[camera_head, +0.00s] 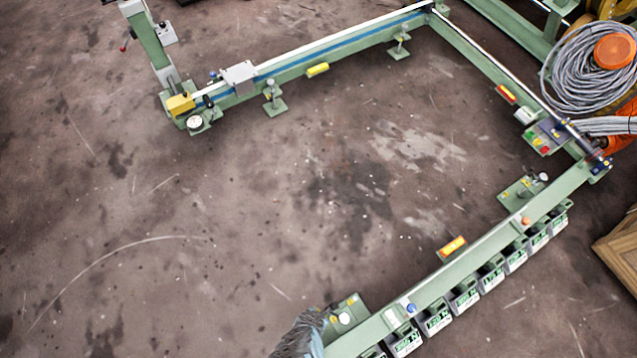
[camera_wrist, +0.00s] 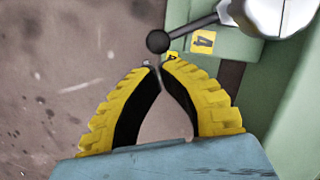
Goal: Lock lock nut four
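In the wrist view, a lever with a black ball knob (camera_wrist: 158,41) runs from a rounded silver-white body (camera_wrist: 275,14) at the top right. A yellow label with the number 4 (camera_wrist: 203,41) is on the green plate beside the lever. My gripper (camera_wrist: 159,66) has yellow and black fingers, with the tips together and a hollow between the fingers behind them. The tips are just below the ball knob in the picture; I cannot tell whether they touch it. Nothing shows held between the fingers. The nut itself is not clearly visible.
In the head view, a green rail frame (camera_head: 455,272) runs from the bottom middle to the right. A green foot plate (camera_head: 352,306) is near my arm at the bottom. Several grey boxes line the rail's outer side. Coiled cable (camera_head: 570,75) is at upper right. The middle floor is clear.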

